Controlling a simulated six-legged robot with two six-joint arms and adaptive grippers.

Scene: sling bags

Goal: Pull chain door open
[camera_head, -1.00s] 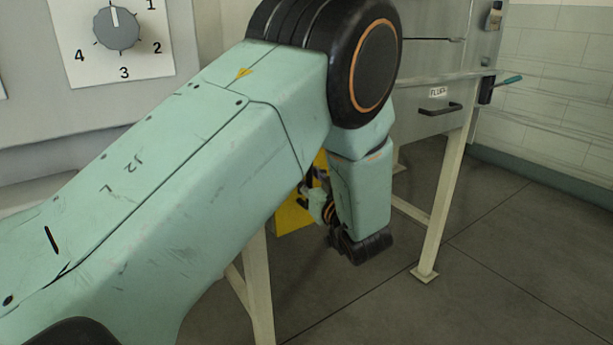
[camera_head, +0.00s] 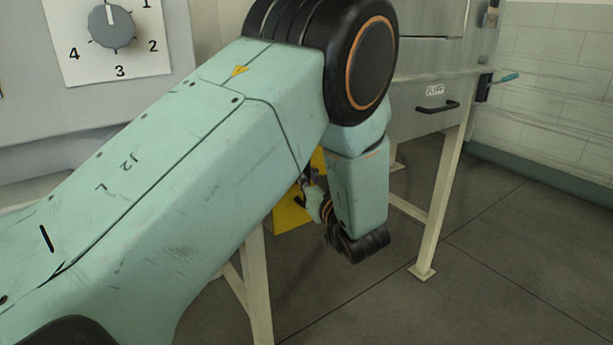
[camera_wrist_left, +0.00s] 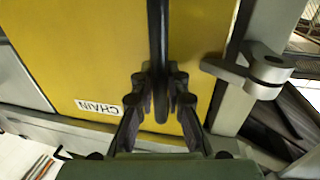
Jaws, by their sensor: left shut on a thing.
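The yellow chain door (camera_wrist_left: 95,60) fills much of the left wrist view, with a white label (camera_wrist_left: 98,107) reading CHAIN, upside down. A black bar-like handle (camera_wrist_left: 158,35) runs down the picture in front of the door. My left gripper (camera_wrist_left: 160,90) is shut on this handle, its black fingers on either side. In the head view a piece of yellow panel (camera_head: 291,214) shows low behind my left arm. My right gripper is in neither view.
A grey metal bracket (camera_wrist_left: 250,72) stands right of the door. A numbered dial (camera_head: 110,27) is at upper left. Floor at lower right is clear.

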